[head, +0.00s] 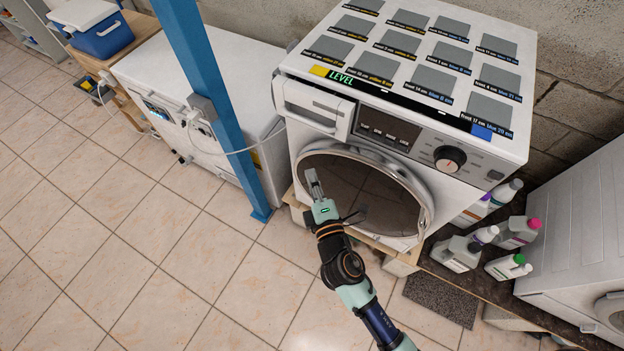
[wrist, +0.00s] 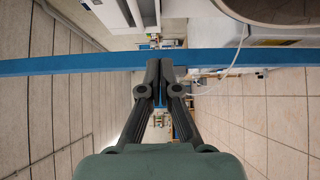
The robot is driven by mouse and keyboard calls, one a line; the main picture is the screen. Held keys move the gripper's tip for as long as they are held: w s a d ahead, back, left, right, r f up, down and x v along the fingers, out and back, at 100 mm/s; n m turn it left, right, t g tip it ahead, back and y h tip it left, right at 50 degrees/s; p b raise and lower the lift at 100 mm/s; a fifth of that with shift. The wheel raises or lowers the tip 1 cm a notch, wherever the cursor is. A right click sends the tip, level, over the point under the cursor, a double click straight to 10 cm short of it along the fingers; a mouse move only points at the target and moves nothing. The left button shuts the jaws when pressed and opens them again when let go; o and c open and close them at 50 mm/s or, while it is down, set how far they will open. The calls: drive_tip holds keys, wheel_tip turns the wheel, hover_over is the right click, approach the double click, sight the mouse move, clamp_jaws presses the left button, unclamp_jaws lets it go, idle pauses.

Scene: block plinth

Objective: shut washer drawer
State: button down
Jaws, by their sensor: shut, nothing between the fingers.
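The white washer (head: 450,125) stands at centre right in the head view, its round door (head: 365,190) on the front. Its drawer (head: 318,106) is at the front's upper left and appears to stand out from the panel. A white part, apparently the drawer (wrist: 112,12), shows at the top left of the wrist view. My gripper (head: 312,178) is shut and empty, in front of the round door and below the drawer in the head view, apart from the drawer. Its closed fingers (wrist: 166,68) show in the wrist view.
A blue post (head: 205,90) stands left of the washer and crosses the wrist view (wrist: 80,62). A white chest appliance (head: 185,70) is behind it. Several bottles (head: 460,252) stand right of the washer. The tiled floor (head: 130,240) at left is clear.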

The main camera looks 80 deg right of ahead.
sight(307, 123)
drive_tip(key=c, duration=1.8)
unclamp_jaws()
drive_tip(key=shift+r, duration=0.1)
drive_tip(key=o, duration=0.3)
drive_tip(key=w+d+r+m+g+p, duration=0.1)
drive_tip(key=d+g, duration=0.1)
drive_tip(key=w+d+r+m+g+p, duration=0.1)
drive_tip(key=d+r+m+g+p, duration=0.1)
drive_tip(key=w+d+r+m+g+p, duration=0.1)
drive_tip(key=d+r+g, duration=0.1)
drive_tip(key=shift+w+d+r+m+p, duration=0.25)
drive_tip(key=shift+w+d+m+p, duration=0.1)
drive_tip(key=shift+w+d+m, duration=0.05)
drive_tip(key=shift+o, duration=0.2)
drive_tip(key=shift+m+g, duration=0.3)
drive_tip(key=shift+g, duration=0.1)
drive_tip(key=x, duration=0.8)
drive_tip(key=shift+s+f+p, duration=0.1)
drive_tip(key=shift+f+p, duration=0.05)
drive_tip(key=shift+p, duration=0.15)
drive_tip(key=shift+c, duration=0.3)
clamp_jaws()
